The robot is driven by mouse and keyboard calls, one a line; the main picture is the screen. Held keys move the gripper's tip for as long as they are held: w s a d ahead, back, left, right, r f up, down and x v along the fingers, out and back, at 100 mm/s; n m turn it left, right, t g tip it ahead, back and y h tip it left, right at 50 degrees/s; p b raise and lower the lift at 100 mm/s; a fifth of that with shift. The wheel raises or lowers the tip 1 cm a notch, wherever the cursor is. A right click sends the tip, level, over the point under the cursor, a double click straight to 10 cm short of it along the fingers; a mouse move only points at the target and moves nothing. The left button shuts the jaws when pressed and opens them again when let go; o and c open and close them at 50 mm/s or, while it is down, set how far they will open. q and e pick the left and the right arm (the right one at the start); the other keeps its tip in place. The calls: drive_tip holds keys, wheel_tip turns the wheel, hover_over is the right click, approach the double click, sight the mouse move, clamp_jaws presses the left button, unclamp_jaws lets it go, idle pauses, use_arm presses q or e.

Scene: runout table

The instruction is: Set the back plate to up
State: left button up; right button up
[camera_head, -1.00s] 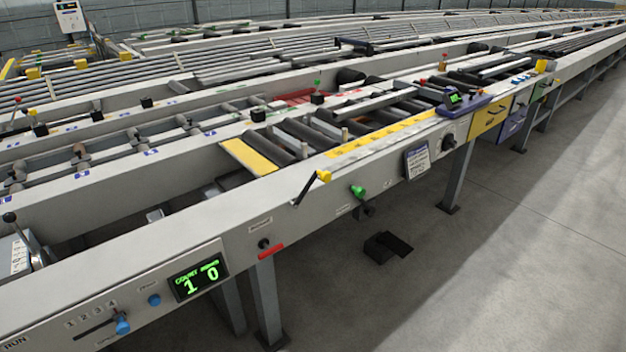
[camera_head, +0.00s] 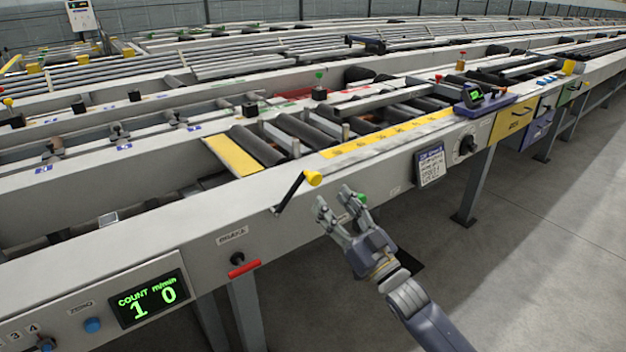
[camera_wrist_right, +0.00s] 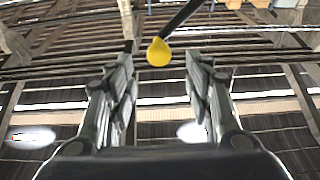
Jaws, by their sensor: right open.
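A black lever with a yellow knob (camera_head: 313,179) stands on the front face of the long grey table; its arm slants up to the right. No part is readably marked as the back plate. My right gripper (camera_head: 335,199) is open and empty, with its fingers pointing up, just right of and below the yellow knob. In the right wrist view the yellow knob (camera_wrist_right: 159,52) shows between the two open fingertips, with no visible contact. My left gripper is not in view.
A green knob (camera_head: 360,198) is close behind my right gripper. A black knob (camera_head: 237,258) above a red bar and a green-digit counter display (camera_head: 150,298) are to the left. A hanging notice (camera_head: 431,166) and a rotary dial (camera_head: 467,146) are to the right. The floor in front is clear.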

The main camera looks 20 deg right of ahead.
sight(317, 182)
drive_tip(key=x, duration=0.8)
drive_tip(key=shift+w, duration=0.15)
clamp_jaws()
